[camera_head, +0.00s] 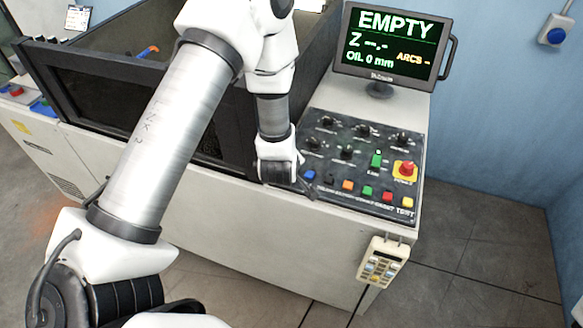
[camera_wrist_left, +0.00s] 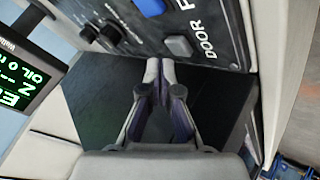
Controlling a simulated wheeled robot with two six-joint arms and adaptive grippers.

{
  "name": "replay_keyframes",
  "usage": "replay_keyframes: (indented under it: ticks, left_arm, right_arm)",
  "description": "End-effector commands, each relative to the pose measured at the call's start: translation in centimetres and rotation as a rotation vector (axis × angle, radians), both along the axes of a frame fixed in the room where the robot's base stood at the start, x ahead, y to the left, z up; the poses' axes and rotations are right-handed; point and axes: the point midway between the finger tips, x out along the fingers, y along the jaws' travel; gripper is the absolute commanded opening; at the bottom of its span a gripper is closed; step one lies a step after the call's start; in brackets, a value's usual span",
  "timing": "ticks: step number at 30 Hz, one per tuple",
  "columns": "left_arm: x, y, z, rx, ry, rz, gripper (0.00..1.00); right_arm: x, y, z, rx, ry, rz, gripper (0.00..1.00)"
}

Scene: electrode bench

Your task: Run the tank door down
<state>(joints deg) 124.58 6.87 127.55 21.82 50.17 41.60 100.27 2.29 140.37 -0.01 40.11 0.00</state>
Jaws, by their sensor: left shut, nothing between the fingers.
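The tank door (camera_head: 120,105) is a dark panel in a black frame on the machine's front, partly hidden by my left arm; it appears raised. The control panel (camera_head: 385,145) is black with coloured buttons. My left gripper (camera_head: 311,193) is shut and empty at the panel's near left corner, close to the blue button (camera_head: 309,175). In the left wrist view the shut fingertips (camera_wrist_left: 160,66) are close to a grey button (camera_wrist_left: 178,46) beside the word DOOR (camera_wrist_left: 210,48). I cannot tell whether they touch it. My right gripper is not in view.
A monitor (camera_head: 390,45) reading EMPTY stands behind the panel. A red emergency stop (camera_head: 405,168) on a yellow base is at the panel's right. A handheld pendant (camera_head: 382,262) hangs on the machine's front. The floor at the right is clear.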

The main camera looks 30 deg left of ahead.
Motion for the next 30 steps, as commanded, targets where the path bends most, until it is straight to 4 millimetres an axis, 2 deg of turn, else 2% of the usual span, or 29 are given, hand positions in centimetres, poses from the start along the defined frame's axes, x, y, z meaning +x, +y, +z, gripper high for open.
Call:
replay_keyframes:
  ticks: [13,30]
  left_arm:
    - [0.0,0.0,-0.9,0.000,0.000,0.000,0.00]
    - [0.0,0.0,-1.1,0.000,0.000,0.000,0.00]
  right_arm:
    - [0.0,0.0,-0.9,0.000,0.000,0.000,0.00]
    - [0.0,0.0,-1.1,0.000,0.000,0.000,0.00]
